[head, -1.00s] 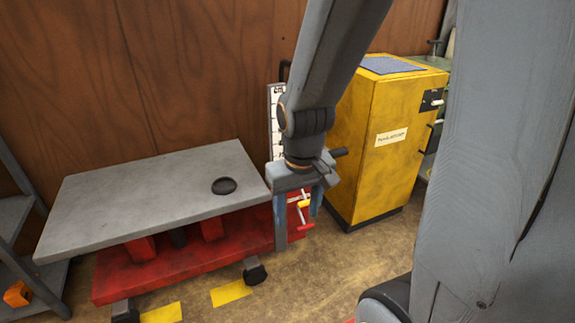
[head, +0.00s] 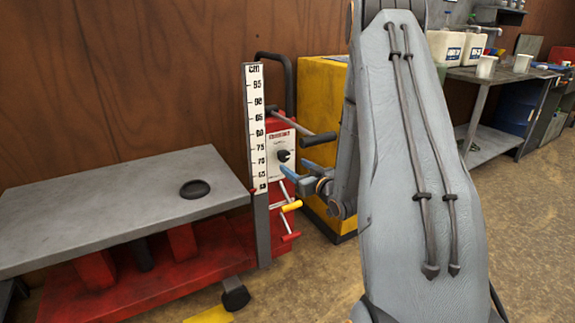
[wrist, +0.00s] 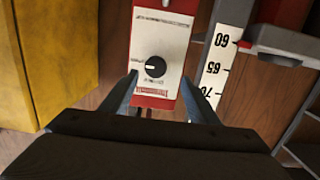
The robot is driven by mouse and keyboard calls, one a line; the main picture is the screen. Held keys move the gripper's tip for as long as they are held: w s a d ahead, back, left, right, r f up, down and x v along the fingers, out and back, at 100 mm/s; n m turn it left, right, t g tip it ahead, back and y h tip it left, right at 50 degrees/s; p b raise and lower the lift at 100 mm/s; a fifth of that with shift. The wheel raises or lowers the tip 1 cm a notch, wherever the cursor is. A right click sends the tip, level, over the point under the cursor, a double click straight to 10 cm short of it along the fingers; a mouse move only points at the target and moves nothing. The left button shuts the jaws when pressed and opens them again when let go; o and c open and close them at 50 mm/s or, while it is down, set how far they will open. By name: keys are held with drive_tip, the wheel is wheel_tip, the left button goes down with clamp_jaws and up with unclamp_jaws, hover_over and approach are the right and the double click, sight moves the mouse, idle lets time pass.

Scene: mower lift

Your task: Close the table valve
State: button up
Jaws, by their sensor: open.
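The lift table has a grey top (head: 120,195) and a red base (head: 185,265). At its right end stands a red post with a white panel (head: 283,152) carrying a black knob (head: 283,156), which looks like the valve. In the wrist view the knob (wrist: 155,66) sits on the white panel (wrist: 162,42), its white mark pointing left. My gripper (head: 297,168) is open and empty and points at the panel. In the wrist view my gripper (wrist: 160,80) has a finger on either side of the knob's line; whether the tips reach its depth I cannot tell.
A white centimetre scale (head: 257,130) stands just left of the panel. A lever with a yellow grip (head: 291,206) and one with a red grip (head: 290,237) stick out below. A dark-gripped bar (head: 318,139) juts out above. A yellow cabinet (head: 320,90) stands behind.

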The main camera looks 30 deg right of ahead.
sight(285, 156)
drive_tip(key=shift+t, duration=0.5)
drive_tip(key=shift+w+d+b, duration=0.2)
drive_tip(key=shift+w+b, duration=0.1)
drive_tip(key=shift+w, duration=1.55)
drive_tip(key=shift+w+d+b, duration=0.2)
drive_tip(key=shift+w+b, duration=0.1)
drive_tip(key=shift+w, duration=1.55)
drive_tip(key=c, duration=1)
